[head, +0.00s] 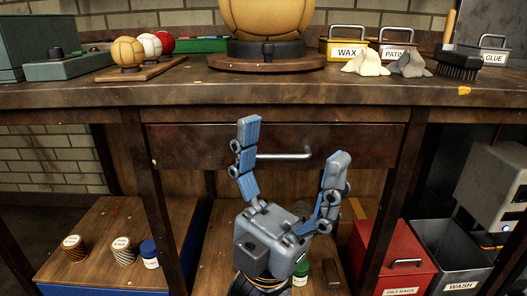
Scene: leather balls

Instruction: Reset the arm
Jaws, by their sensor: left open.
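My left gripper (292,160) is in the middle of the head view, fingers pointing up and spread wide apart, with nothing between them but the view of the drawer behind. The drawer (365,150) has a dark wooden front and looks shut. Its metal bar handle (285,156) shows between the two fingers; the left finger overlaps the handle's left end in the picture. I cannot tell whether the finger touches it. My right gripper is not in view.
The workbench (120,97) holds a large leather ball (266,18) on a stand, small balls (128,51), a WAX tin (347,50) and a brush (458,66). Below stand jars (73,248), a red oily rags bin (403,262) and a grey wash bin (455,255).

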